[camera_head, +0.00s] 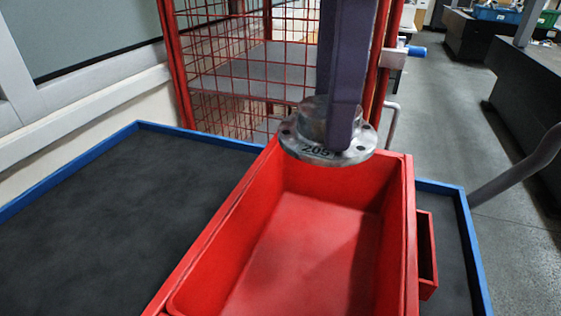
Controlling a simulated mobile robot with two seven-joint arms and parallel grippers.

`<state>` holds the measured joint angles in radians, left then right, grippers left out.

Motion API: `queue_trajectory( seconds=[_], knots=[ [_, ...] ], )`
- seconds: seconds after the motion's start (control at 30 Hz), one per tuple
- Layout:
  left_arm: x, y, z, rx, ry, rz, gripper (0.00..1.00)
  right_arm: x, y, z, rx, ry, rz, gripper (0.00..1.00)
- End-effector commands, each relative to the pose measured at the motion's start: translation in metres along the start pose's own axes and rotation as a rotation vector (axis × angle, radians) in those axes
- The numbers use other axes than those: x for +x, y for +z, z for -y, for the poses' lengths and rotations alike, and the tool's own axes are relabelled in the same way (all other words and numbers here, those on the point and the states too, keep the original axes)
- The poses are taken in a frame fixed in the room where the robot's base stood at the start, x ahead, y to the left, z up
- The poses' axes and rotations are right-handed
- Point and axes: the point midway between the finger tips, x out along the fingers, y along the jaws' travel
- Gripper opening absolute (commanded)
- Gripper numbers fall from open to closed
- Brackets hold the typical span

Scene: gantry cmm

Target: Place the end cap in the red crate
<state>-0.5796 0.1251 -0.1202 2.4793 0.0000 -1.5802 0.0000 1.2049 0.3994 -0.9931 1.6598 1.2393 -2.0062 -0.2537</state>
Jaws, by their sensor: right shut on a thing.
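The end cap (303,149) is a grey metal flange with holes around its rim and the number 205 on it. My right gripper (334,128) comes down from the top of the view and is shut on the end cap's raised hub. It holds the cap over the far end of the red crate (411,235). The crate is open and its visible floor is empty. The cap hides part of the crate's far wall. My left gripper is not in view.
The crate stands on a dark-topped trolley (110,215) with a blue rim; its left part is clear. A red wire mesh cage (250,60) stands behind the crate. Dark benches (525,75) stand at the far right, with open floor before them.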

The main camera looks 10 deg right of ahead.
Motion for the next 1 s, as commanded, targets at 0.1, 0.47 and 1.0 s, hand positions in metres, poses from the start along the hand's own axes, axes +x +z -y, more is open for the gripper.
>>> queue_trajectory(
  seconds=[0.1,0.47,1.0],
  knots=[
    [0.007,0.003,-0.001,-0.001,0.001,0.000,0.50,0.020,-0.002,0.001,-0.033,-0.004,0.001,0.00],
    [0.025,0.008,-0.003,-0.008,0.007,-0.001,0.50,0.121,-0.001,0.001,-0.033,-0.004,0.002,0.00],
    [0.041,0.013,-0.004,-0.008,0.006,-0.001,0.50,0.193,-0.001,0.001,-0.031,-0.002,0.001,0.00]
  ],
)
